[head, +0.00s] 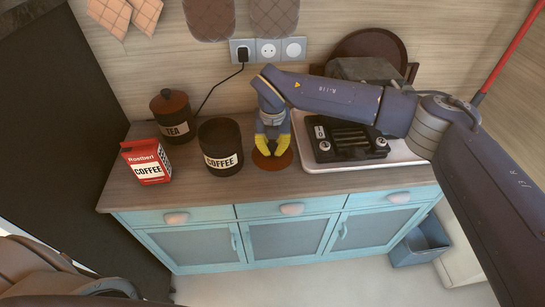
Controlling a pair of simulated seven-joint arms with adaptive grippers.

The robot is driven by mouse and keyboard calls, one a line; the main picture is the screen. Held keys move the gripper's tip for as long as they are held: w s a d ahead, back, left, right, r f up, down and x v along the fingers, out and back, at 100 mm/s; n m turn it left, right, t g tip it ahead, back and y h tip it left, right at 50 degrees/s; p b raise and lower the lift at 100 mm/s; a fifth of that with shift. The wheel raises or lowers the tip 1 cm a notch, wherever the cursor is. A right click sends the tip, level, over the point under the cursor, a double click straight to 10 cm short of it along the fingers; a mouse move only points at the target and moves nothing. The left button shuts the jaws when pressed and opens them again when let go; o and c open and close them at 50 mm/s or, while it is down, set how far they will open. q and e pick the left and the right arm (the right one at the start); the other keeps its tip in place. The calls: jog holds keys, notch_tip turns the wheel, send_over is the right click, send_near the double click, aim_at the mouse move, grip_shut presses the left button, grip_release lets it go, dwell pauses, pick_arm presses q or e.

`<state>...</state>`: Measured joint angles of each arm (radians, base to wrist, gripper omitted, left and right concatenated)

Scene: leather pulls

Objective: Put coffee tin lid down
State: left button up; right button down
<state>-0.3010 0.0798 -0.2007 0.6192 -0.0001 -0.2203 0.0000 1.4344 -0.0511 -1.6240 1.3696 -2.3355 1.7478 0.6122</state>
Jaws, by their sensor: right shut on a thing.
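The coffee tin (220,147) stands open on the wooden counter, dark with a cream COFFEE label. The coffee tin lid (273,162), a reddish-brown disc, is to the right of the tin, at or just above the counter; I cannot tell if it touches. My right gripper (271,146) points down with yellow fingers shut on the lid from above. The fingers hide the lid's middle. My left gripper is not in view.
A tea tin (174,117) with its lid on and a red coffee packet (146,162) stand left of the open tin. A black stove (347,142) on a white tray (402,154) is close right of my right gripper. The counter's front edge (200,199) is near.

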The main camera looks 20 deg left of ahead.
aim_at(272, 153)
jog(key=shift+f, duration=2.15)
jog(key=shift+f, duration=0.15)
jog(key=c, duration=1.5)
grip_release()
jog(key=r, duration=0.4)
jog(key=s+r, duration=0.1)
jog(key=r, duration=0.7)
jog(key=shift+s+d+r, duration=0.15)
jog(key=shift+d, duration=0.05)
